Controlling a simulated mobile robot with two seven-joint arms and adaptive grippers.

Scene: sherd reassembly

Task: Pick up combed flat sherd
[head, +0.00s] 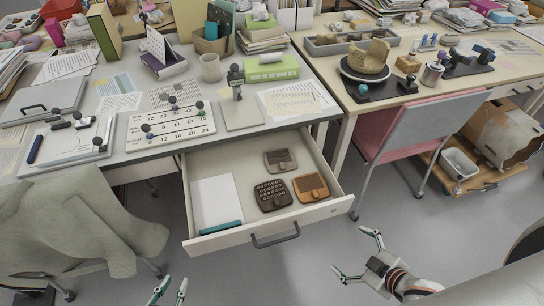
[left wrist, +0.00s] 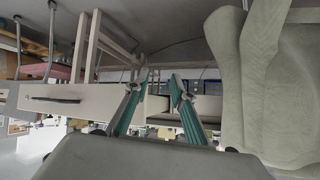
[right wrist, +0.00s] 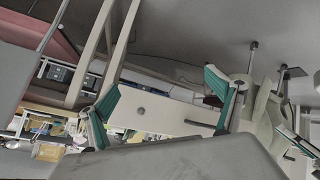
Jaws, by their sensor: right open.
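Three flat, squarish pieces lie in the open drawer: a grey one (head: 280,160) at the back, a dark brown one (head: 271,194) with a grid of small marks, and an orange-brown one (head: 311,187) at the right. I cannot tell for sure which is the combed flat sherd. My right gripper (head: 354,252) is open and empty over the floor, to the right of and nearer than the drawer. My left gripper (head: 172,286) is low at the picture's bottom edge, fingers apart and empty, in front of the drawer. Neither gripper touches a piece.
The drawer (head: 325,211) is pulled out; white paper and a teal strip (head: 222,226) lie in its left part. A draped chair (head: 75,225) stands at left, a pink-grey chair (head: 410,125) at right. A turntable (head: 366,85) holds a partial pot. Open floor lies in front.

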